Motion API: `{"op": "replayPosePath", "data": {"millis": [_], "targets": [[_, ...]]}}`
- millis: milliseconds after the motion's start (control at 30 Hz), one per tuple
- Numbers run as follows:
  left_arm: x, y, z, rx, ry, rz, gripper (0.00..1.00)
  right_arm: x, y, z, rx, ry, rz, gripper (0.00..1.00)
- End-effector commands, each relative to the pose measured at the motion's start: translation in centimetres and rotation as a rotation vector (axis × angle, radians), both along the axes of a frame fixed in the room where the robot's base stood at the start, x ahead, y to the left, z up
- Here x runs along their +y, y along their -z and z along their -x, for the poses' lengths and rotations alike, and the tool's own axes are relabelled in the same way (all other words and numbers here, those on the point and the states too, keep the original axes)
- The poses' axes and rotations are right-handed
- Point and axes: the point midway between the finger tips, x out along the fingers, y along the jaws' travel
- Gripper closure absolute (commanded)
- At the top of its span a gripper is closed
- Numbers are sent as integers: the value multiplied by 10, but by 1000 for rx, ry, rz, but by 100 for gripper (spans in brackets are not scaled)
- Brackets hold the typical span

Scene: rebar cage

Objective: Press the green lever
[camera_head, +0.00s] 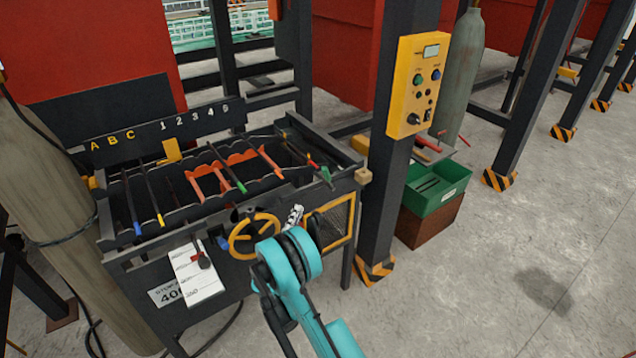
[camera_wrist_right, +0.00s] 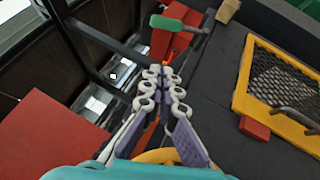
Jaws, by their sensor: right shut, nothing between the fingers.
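The green lever (camera_head: 326,176) sticks out at the right front corner of the dark machine frame (camera_head: 265,194). In the right wrist view the green lever (camera_wrist_right: 176,24) lies across a red bracket (camera_wrist_right: 172,42), beyond my fingertips. My right gripper (camera_head: 295,214) is shut and empty, in front of the machine, below and to the left of the lever in the head view. In the wrist view its fingertips (camera_wrist_right: 164,76) point toward the red bracket and the lever, with a gap visible in the picture. My left gripper is not in view.
A yellow handwheel (camera_head: 252,236) and a yellow-framed mesh panel (camera_head: 333,225) sit on the machine front near my right gripper. Colored rods lie across the machine top. A post with a yellow control box (camera_head: 417,84) stands right. Open floor (camera_head: 490,260) lies further right.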

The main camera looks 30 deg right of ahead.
Motion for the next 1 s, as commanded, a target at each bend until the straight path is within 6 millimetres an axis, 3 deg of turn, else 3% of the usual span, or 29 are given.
{"op": "replayPosePath", "data": {"millis": [267, 700, 1000], "targets": [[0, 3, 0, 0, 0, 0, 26, -12, -4, -9, 1, 2, 0, 100], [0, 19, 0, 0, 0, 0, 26, -78, -28, -63, 0, 3, -2, 100], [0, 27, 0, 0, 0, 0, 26, -109, -40, -57, 0, 1, -1, 100]]}}
